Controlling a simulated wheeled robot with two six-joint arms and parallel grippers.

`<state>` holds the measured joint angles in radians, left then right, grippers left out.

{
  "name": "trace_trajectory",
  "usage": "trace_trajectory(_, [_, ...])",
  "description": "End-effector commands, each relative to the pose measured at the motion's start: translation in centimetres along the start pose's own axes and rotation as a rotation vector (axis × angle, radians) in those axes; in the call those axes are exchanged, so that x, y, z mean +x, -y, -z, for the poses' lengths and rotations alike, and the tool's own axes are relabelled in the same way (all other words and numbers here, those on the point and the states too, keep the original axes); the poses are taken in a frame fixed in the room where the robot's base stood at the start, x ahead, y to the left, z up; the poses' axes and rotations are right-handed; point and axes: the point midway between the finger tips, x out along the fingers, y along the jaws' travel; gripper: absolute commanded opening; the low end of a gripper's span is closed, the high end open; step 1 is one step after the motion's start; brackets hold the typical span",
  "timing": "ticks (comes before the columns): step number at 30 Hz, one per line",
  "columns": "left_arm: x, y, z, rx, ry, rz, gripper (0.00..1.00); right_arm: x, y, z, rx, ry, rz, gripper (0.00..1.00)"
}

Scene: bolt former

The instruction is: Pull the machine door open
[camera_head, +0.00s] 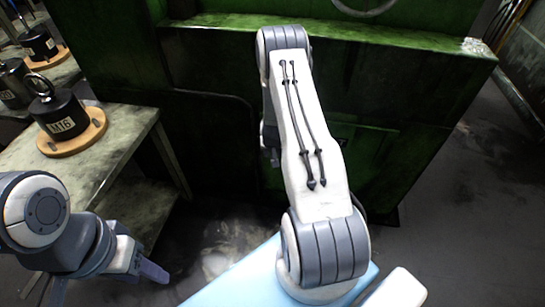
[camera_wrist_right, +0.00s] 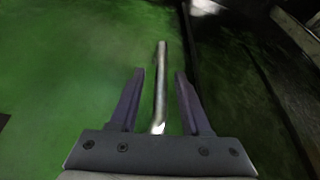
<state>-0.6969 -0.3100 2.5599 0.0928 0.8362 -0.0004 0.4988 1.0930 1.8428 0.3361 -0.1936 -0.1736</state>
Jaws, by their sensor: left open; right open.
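The green machine (camera_head: 420,85) stands ahead in the head view; which of its panels is the door cannot be told there. In the right wrist view a green panel (camera_wrist_right: 60,80) fills the left and middle, with a metal bar handle (camera_wrist_right: 161,80) on it. My right gripper (camera_wrist_right: 158,75) is open, one finger on each side of the bar, with gaps showing. How deep the bar sits between the fingers is unclear. In the head view my right arm hides its own gripper. My left gripper (camera_head: 150,271) is open and empty at lower left, away from the machine.
A worn table (camera_head: 95,165) at left bears black weight-like cylinders with rings, such as one labelled M16 (camera_head: 62,118) on a round wooden base (camera_head: 85,138). Dark floor (camera_head: 455,200) is clear at right. A dark vertical gap (camera_wrist_right: 215,70) lies right of the handle.

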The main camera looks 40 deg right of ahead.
Motion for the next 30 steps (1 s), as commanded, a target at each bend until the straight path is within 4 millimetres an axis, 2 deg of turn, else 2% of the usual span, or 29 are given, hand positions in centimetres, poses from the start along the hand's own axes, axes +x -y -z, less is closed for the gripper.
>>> trace_trajectory(1, [0.31, 0.02, -0.02, 0.000, 0.000, 0.000, 0.50, 0.72, -0.02, -0.11, 0.001, 0.001, 0.000, 0.47])
trace_trajectory(4, [0.42, 0.03, -0.03, 0.000, 0.000, 0.000, 0.50, 1.24, -0.02, -0.05, 0.001, 0.001, 0.000, 0.47])
trace_trajectory(13, [0.41, 0.03, -0.03, 0.000, 0.000, 0.000, 0.50, 1.39, -0.02, -0.02, 0.000, 0.001, 0.000, 0.47])
trace_trajectory(14, [0.41, 0.03, -0.03, 0.000, 0.000, 0.000, 0.50, 1.39, -0.02, -0.03, 0.000, 0.001, 0.000, 0.39])
trace_trajectory(15, [0.41, 0.03, -0.03, 0.000, 0.000, 0.000, 0.50, 1.39, -0.02, -0.02, 0.000, 0.001, 0.000, 0.24])
trace_trajectory(17, [0.41, 0.03, -0.03, 0.000, 0.000, 0.000, 0.50, 1.38, -0.02, -0.03, 0.000, 0.001, 0.000, 0.01])
trace_trajectory(30, [0.41, 0.03, -0.03, 0.000, 0.000, 0.000, 0.50, 1.36, -0.06, -0.02, 0.001, 0.001, 0.000, 0.00])
